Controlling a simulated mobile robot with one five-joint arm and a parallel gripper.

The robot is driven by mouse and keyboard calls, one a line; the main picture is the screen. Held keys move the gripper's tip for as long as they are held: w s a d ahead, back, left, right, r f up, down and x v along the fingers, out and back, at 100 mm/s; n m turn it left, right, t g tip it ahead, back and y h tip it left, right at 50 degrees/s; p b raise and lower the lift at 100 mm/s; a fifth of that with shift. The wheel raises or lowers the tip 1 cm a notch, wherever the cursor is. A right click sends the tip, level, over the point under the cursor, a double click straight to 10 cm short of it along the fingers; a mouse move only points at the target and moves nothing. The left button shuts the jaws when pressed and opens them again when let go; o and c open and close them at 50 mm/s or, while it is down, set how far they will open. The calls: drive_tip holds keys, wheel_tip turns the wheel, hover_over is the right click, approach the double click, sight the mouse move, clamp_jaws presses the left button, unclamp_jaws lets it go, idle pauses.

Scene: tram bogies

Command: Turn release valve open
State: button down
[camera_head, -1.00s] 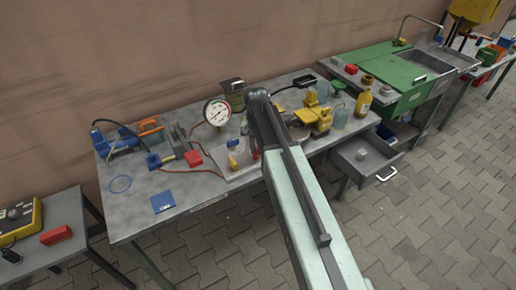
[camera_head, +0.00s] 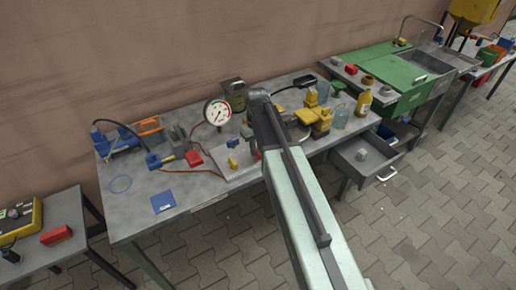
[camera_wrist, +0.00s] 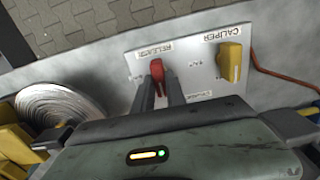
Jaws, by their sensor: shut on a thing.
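The red release valve handle (camera_wrist: 157,70) stands on a pale panel (camera_wrist: 200,63) under a label reading RELEASE in the wrist view. My gripper (camera_wrist: 161,88) is shut on this red handle, with one dark finger on each side of it. A yellow handle (camera_wrist: 231,62) sits on the same panel under the label CALIPER, to the right and apart from my fingers. In the head view the panel (camera_head: 243,176) lies on the workbench, with the yellow handle (camera_head: 233,162) on it. My arm hides most of the red handle and my gripper there.
A dial gauge (camera_head: 217,112) stands behind the panel. A blue tool (camera_head: 122,141) and a red block (camera_head: 194,158) lie to the left. An open drawer (camera_head: 367,160) juts out. The bench's front left is mostly clear.

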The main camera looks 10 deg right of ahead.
sight(257, 150)
idle(0.6)
drive_tip(key=c, duration=1.4)
unclamp_jaws()
drive_tip(key=shift+o, duration=0.2)
wheel_tip(257, 150, up, 8)
drive_tip(key=p, duration=0.8)
drive_tip(key=shift+d, duration=0.1)
drive_tip(key=shift+f, duration=0.1)
